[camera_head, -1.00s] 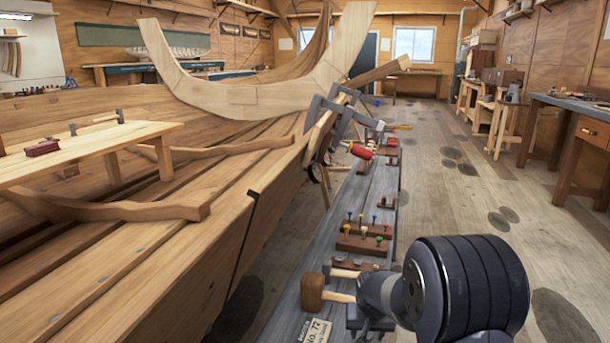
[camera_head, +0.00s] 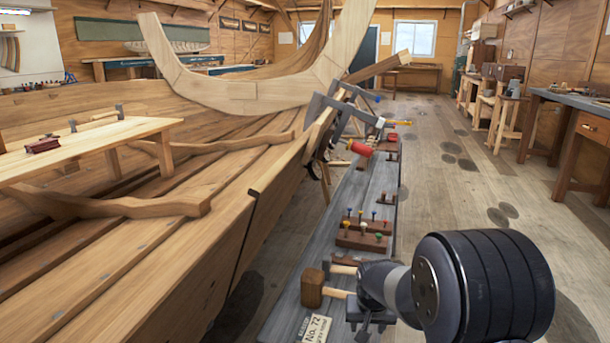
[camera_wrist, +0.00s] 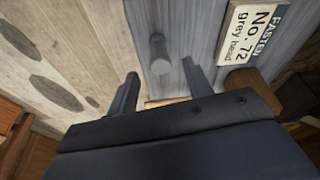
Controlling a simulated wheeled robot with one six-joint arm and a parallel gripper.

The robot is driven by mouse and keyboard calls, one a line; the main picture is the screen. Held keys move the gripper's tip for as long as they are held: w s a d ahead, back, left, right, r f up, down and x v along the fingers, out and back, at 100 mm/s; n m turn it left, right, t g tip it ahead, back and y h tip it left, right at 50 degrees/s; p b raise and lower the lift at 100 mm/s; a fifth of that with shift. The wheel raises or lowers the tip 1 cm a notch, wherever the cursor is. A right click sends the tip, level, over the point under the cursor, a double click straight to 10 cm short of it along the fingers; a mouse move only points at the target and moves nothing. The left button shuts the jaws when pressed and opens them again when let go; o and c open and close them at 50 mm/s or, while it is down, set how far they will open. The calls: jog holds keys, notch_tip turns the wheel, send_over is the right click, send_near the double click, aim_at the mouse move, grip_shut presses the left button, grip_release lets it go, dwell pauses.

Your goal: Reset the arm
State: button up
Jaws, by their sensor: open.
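My gripper (camera_head: 368,326) is low over the near end of the grey bench, just right of a wooden mallet (camera_head: 312,289). In the wrist view my gripper (camera_wrist: 160,80) has its two dark fingers spread apart, with nothing held between them. A grey round-ended peg (camera_wrist: 159,55) shows beyond and between the fingertips; I cannot tell its distance from them. My wrist hides part of the bench in the head view.
A "No. 72" card (camera_head: 316,329) lies by the mallet on the grey bench (camera_head: 376,190). Beyond are a block with coloured-top pegs (camera_head: 362,241), a red-handled tool (camera_head: 360,148) and clamps (camera_head: 340,112). The wooden hull (camera_head: 215,215) is left; open floor (camera_head: 450,200) is right.

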jog(key=b+x, duration=0.2)
jog(key=x, duration=0.5)
jog(key=shift+f, duration=0.35)
notch_tip(320, 180, up, 11)
jog(key=p, duration=0.4)
jog(key=shift+r+p, duration=0.2)
jog(key=shift+p, duration=0.1)
jog(key=s+r+g+p, duration=0.1)
jog(key=s+r+p, duration=0.3)
jog(key=r+p, duration=0.7)
jog(key=s+r+n+g+y+p, duration=0.1)
jog(key=s+r+p, duration=0.3)
jog(key=r+p, duration=0.8)
jog(key=shift+r+g+p, duration=0.2)
jog(key=shift+g+p, duration=0.4)
jog(key=shift+p, duration=5.3)
jog(key=shift+s, duration=0.15)
